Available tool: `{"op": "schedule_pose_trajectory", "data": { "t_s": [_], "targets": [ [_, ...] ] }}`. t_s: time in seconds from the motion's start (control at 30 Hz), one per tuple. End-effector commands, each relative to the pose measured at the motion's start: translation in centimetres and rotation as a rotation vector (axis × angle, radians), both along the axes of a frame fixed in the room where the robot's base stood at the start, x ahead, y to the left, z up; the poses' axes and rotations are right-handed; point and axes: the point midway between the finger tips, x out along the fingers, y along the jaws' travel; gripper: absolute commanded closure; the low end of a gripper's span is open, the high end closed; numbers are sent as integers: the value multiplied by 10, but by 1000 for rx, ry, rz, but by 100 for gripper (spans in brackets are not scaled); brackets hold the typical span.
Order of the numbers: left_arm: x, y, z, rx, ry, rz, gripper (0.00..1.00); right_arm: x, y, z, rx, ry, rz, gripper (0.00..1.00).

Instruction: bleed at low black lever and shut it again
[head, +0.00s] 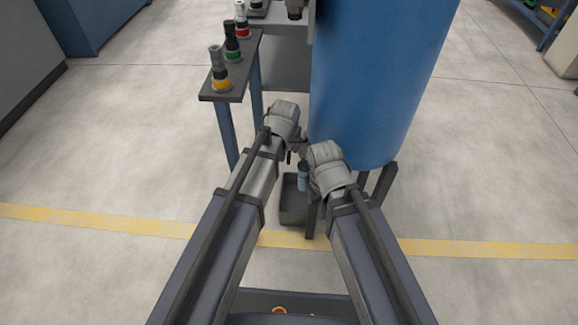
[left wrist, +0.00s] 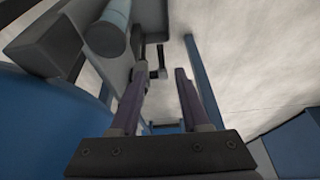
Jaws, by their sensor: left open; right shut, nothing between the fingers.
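A small black bent part (left wrist: 158,62), which looks like the low black lever, shows in the left wrist view just beyond my fingertips. I cannot make it out in the head view, where my wrists cover that spot. My left gripper (head: 291,152) is low beside the blue tank. In the left wrist view its fingers (left wrist: 162,88) are spread with a clear gap between them. I cannot tell whether they touch the black part. My right gripper (head: 326,166) is close by on the right, in front of the tank's lower edge. It is shut and empty, its fingers mostly hidden.
The large blue tank (head: 370,75) stands on dark legs (head: 384,185). A grey tray (head: 291,214) lies below, with a light-blue cylinder (head: 303,180) at it. A narrow stand (head: 221,97) at left carries several colour-banded pieces.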

Motion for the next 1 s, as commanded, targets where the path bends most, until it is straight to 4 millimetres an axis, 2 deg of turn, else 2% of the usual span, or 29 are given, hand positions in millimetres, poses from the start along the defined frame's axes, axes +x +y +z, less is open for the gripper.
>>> {"op": "schedule_pose_trajectory", "data": {
  "t_s": [0.03, 0.1, 0.57, 0.77, 1.0],
  "targets": [
    [5, 0, -18, -3, -7, 5, 54, 0, 0, -18, 0, 0, 0, 100],
    [9, 1, -24, -7, -14, 11, 54, 0, 0, -25, 0, 0, 1, 100],
    [15, 1, -33, -10, -25, 17, 54, 0, 0, -35, 0, 0, 0, 100],
    [21, 1, -50, -10, -24, 17, 54, 0, 0, -52, 0, 0, -3, 100],
    [33, 1, -80, -10, -24, 17, 54, 0, 0, -82, 0, -1, -11, 100]
  ]
}}
